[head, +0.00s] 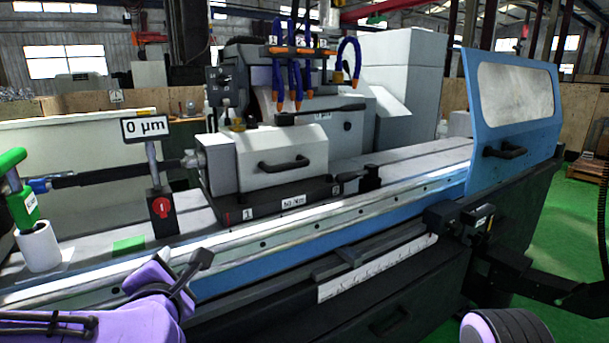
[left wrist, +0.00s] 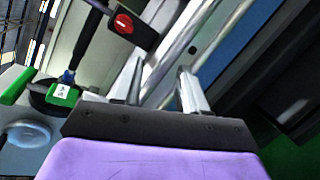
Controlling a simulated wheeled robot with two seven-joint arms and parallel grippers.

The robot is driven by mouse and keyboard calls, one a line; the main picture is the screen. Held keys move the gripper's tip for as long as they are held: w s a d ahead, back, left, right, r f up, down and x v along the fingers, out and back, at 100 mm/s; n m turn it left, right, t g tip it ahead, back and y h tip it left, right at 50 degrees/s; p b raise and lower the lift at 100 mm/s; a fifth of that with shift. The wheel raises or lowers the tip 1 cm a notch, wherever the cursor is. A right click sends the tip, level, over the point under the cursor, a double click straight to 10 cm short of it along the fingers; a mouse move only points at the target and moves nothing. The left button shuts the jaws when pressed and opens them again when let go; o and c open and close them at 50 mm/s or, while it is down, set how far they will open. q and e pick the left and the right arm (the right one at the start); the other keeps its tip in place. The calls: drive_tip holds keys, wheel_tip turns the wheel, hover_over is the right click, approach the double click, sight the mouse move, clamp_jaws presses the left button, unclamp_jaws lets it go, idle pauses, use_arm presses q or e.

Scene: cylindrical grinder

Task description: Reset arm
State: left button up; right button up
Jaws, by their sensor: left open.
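My left gripper (head: 188,268) is at the lower left of the head view, on the end of my purple arm, in front of the grinder's front rail. In the left wrist view its two fingers (left wrist: 161,85) stand apart with nothing between them. The cylindrical grinder (head: 280,158) fills the middle of the head view. I do not make out my right gripper in the head view.
A gauge post with a "0 μm" display (head: 145,127) and a red dial (head: 162,205) stands on the grinder bed. The blue door (head: 515,105) is at right.

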use_arm(q)
drive_tip(key=s+f+m+g+h, duration=0.1)
drive_tip(key=s+f+m+g, duration=0.15)
drive_tip(key=f+m, duration=0.85)
drive_tip(key=s+f+m+g+h, duration=0.1)
drive_tip(key=s+f+m+g, duration=0.2)
drive_tip(key=f, duration=1.6)
drive_tip(key=s+a+f+m+g, duration=0.2)
drive_tip(key=s+f, duration=0.5)
drive_tip(key=s, duration=0.4)
drive_tip(key=s+a+f+m+g, duration=0.3)
drive_tip(key=s+f, duration=0.5)
drive_tip(key=s, duration=0.3)
drive_tip(key=shift+s+a+f+m+g+y+p, duration=0.35)
drive_tip(key=shift+a+m, duration=0.45)
drive_tip(key=shift+a, duration=0.4)
